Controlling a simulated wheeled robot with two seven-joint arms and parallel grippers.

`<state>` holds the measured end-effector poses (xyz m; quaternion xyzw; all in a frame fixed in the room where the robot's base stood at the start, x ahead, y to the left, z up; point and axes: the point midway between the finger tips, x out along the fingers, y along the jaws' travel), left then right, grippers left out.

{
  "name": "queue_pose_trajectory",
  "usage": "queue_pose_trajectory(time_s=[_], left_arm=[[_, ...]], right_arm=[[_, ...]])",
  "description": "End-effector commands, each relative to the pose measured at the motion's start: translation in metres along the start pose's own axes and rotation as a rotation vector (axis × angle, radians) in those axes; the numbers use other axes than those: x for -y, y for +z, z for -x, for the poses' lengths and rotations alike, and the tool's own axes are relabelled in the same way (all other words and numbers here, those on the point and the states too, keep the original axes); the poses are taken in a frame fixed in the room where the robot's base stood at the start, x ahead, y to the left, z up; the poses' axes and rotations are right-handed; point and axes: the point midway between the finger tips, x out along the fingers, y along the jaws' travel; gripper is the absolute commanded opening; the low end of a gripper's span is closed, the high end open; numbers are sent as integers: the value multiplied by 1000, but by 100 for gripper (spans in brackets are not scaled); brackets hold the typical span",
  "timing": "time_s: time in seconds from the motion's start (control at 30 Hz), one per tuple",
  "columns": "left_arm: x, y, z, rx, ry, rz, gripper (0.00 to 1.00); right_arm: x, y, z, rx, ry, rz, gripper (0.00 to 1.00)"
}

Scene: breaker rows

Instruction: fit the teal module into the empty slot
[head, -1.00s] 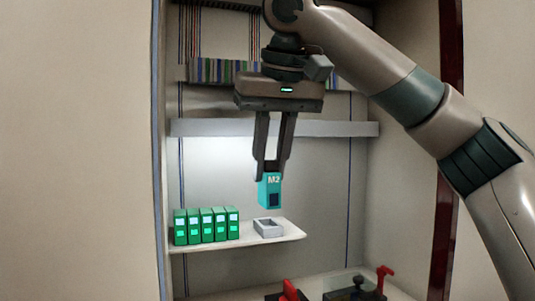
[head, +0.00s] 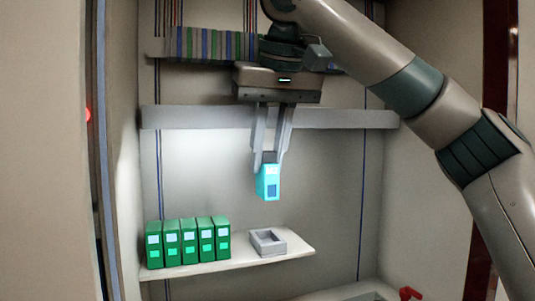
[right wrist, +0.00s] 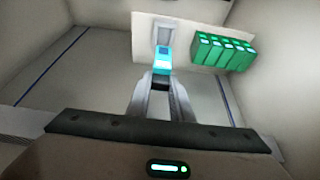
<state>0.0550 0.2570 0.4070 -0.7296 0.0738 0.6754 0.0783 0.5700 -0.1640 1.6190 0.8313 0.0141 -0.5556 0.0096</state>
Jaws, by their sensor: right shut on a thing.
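The teal module (head: 268,184) hangs upright in my right gripper (head: 268,160), whose fingers are shut on its dark top. It is above the shelf, and the empty slot (head: 268,243), a grey open frame on the shelf, lies below it with a clear gap. In the right wrist view the teal module (right wrist: 162,60) shows beyond the fingertips of the right gripper (right wrist: 160,82), and it overlaps the near part of the empty slot (right wrist: 165,33). My left gripper is not in view.
A row of several green modules (head: 187,242) stands on the white shelf (head: 220,265), left of the slot. A grey rail (head: 340,118) crosses the back wall behind my gripper. A red handle (head: 410,293) is at the lower right. Cabinet walls stand on both sides.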

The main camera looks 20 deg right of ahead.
Motion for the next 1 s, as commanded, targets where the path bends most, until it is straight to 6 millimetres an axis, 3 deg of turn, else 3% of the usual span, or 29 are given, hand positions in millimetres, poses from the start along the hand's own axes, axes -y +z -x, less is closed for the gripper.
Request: queue_pose_trajectory(time_s=[0.23,0.33,1.0], left_arm=[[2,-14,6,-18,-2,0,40],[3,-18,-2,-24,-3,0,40],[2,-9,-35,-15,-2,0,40]], right_arm=[[0,0,1,1,-1,1,0],[0,3,-7,1,-1,0,0],[0,21,-50,1,0,0,0]])
